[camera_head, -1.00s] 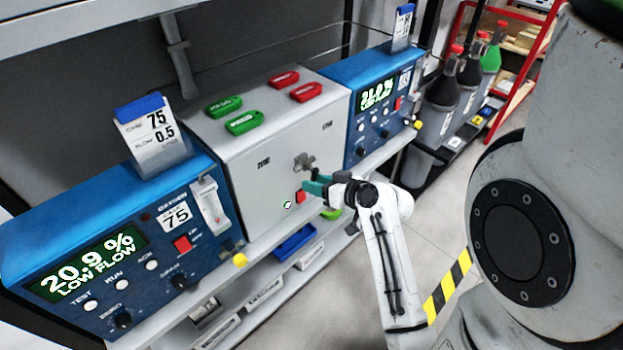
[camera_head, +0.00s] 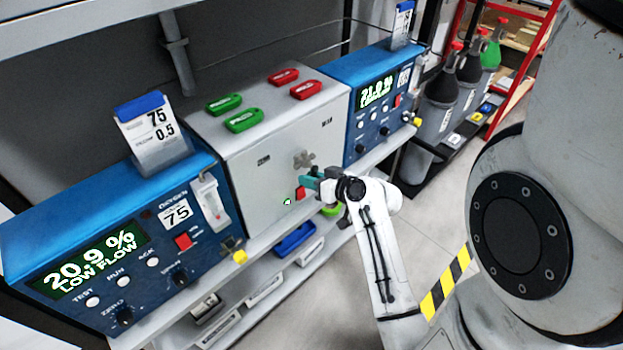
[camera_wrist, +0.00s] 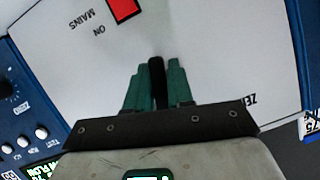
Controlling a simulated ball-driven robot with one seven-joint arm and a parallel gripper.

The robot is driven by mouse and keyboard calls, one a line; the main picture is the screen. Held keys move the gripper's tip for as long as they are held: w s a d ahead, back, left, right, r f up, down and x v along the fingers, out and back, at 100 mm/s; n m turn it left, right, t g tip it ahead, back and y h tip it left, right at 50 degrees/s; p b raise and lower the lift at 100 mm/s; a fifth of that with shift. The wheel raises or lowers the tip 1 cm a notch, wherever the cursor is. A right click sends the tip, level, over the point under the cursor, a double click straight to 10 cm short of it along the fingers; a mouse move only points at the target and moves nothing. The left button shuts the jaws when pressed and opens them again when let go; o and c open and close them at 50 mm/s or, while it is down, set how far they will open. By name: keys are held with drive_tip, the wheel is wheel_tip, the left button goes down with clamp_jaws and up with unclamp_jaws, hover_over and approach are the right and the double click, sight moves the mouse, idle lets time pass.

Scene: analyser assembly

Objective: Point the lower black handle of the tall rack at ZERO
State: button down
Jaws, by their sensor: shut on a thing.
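My gripper (camera_head: 311,177) is at the front of the grey cabinet (camera_head: 250,195), just below a grey cross-shaped knob (camera_head: 303,159). In the wrist view its teal fingers (camera_wrist: 158,72) are shut on a narrow black handle (camera_wrist: 156,66), one finger on each side. The handle runs in line with the fingers there; its far end shows slightly past the tips. In the head view the gripper hides the handle. The ZERO label (camera_head: 264,161) is left of the knob; in the wrist view it is partly cut off at lower right (camera_wrist: 250,101). The right-hand label (camera_head: 327,122) is too blurred to read.
A red mains switch (camera_head: 300,193) sits close below the fingers. Blue analysers stand left (camera_head: 70,215) and right (camera_head: 350,75) of the cabinet. Green and red tags (camera_head: 243,120) lie on top. Bottles (camera_head: 440,95) stand at right; floor (camera_head: 430,210) beside my arm is clear.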

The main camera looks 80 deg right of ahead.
idle(0.4)
drive_tip(key=shift+w+a+r+m+t+y, duration=0.1)
drive_tip(key=shift+a+r+m+t+y, duration=0.2)
drive_tip(key=shift+m, duration=0.35)
drive_tip(key=shift+w+a+m+t+y, duration=0.15)
drive_tip(key=shift+m+t+y, duration=0.2)
drive_tip(key=shift+m, duration=0.35)
drive_tip(key=shift+w+a+r+m+t+y, duration=0.15)
drive_tip(key=shift+m+t+y, duration=0.15)
drive_tip(key=shift+m, duration=0.35)
drive_tip(key=c, duration=1.1)
unclamp_jaws()
drive_tip(key=shift+s, duration=0.15)
drive_tip(key=b+v, duration=0.2)
drive_tip(key=v, duration=0.8)
drive_tip(key=shift+s+a+r, duration=0.1)
drive_tip(key=shift+s+a, duration=0.05)
drive_tip(key=shift+s, duration=0.1)
